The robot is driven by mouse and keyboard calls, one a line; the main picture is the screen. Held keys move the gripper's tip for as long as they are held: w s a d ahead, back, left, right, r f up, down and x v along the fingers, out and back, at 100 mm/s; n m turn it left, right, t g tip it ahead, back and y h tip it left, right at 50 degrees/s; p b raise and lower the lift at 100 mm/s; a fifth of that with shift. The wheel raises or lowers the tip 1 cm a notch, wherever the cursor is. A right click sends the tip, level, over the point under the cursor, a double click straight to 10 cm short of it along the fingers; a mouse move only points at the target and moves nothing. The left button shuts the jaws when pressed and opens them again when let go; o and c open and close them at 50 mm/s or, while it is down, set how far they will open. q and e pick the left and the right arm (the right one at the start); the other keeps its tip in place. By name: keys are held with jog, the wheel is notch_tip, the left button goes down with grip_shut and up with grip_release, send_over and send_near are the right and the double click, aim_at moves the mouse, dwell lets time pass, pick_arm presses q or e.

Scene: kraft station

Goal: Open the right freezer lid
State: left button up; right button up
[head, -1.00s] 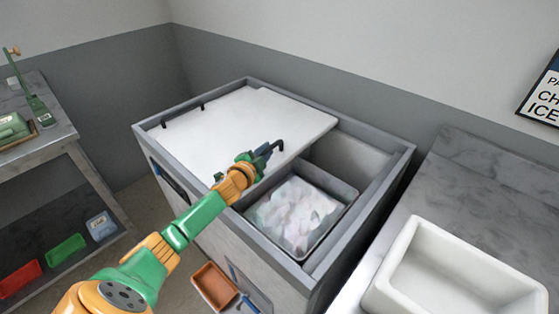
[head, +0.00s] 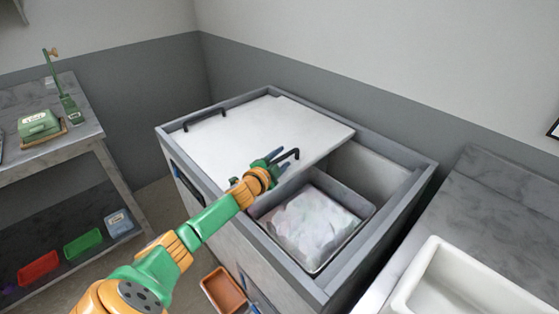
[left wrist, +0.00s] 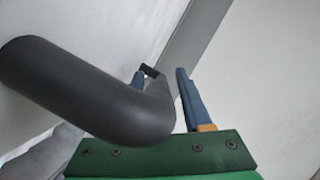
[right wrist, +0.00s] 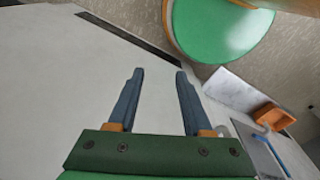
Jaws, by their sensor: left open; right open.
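The freezer (head: 290,272) has a white sliding lid panel (head: 230,140) over its left and middle. Its right part is uncovered and shows a grey bin (head: 366,208) with pale, bagged-looking contents (head: 305,222). A dark lid handle (head: 290,154) stands near the panel's front right. My left gripper (head: 268,160) is open beside this handle. In the left wrist view the handle (left wrist: 80,90) looms close and partly hides one finger of my gripper (left wrist: 165,90); whether it lies between the fingers is unclear. My right gripper (right wrist: 158,88) is open and empty, outside the head view.
A second dark handle (head: 205,119) is at the panel's far left. A white basin (head: 432,262) sits on the right counter (head: 480,200). An orange bin (head: 224,290) is at the freezer's front, also in the right wrist view (right wrist: 272,116). A shelved table (head: 90,135) stands left.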

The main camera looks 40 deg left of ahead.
pick_arm(q)
jog(key=v, duration=0.7)
jog(key=shift+p, duration=0.3)
